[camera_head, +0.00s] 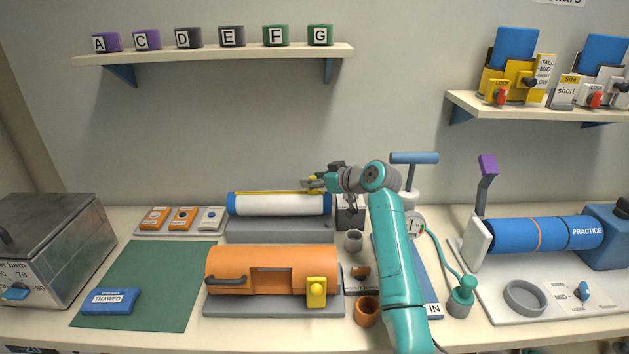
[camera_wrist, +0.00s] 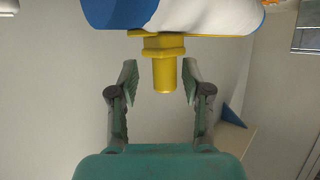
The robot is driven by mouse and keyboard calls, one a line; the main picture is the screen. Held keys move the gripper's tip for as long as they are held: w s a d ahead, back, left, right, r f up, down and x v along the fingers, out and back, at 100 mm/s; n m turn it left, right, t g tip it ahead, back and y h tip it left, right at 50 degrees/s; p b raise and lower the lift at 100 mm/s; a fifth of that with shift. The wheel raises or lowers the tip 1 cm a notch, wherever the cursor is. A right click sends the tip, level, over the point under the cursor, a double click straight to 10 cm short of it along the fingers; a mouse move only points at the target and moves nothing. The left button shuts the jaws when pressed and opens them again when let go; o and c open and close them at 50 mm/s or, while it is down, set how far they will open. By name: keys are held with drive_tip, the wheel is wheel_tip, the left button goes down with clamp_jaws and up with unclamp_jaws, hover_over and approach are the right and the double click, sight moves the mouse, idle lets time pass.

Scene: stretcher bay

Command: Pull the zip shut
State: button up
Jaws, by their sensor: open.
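A white cylinder with blue ends (camera_head: 275,205) lies on a grey base (camera_head: 278,229) at the back of the bench. A yellow zip strip (camera_head: 265,192) runs along its top. In the wrist view a yellow zip pull (camera_wrist: 164,75) sticks out from the yellow strip beside the white and blue body (camera_wrist: 200,18). My gripper (camera_head: 308,184) is at the right end of the cylinder's top. In the wrist view my gripper (camera_wrist: 159,66) is open, one finger on each side of the pull, with gaps on both sides. The cylinder hides how far the zip is shut.
An orange cylinder (camera_head: 230,262) on a grey base stands in front. A grey block (camera_head: 350,214) and small cups (camera_head: 354,240) are right of the white cylinder. A shelf (camera_head: 215,53) with lettered blocks hangs above. The green mat (camera_head: 160,265) is mostly bare.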

drive_tip(key=v, duration=1.2)
drive_tip(key=shift+s, duration=0.1)
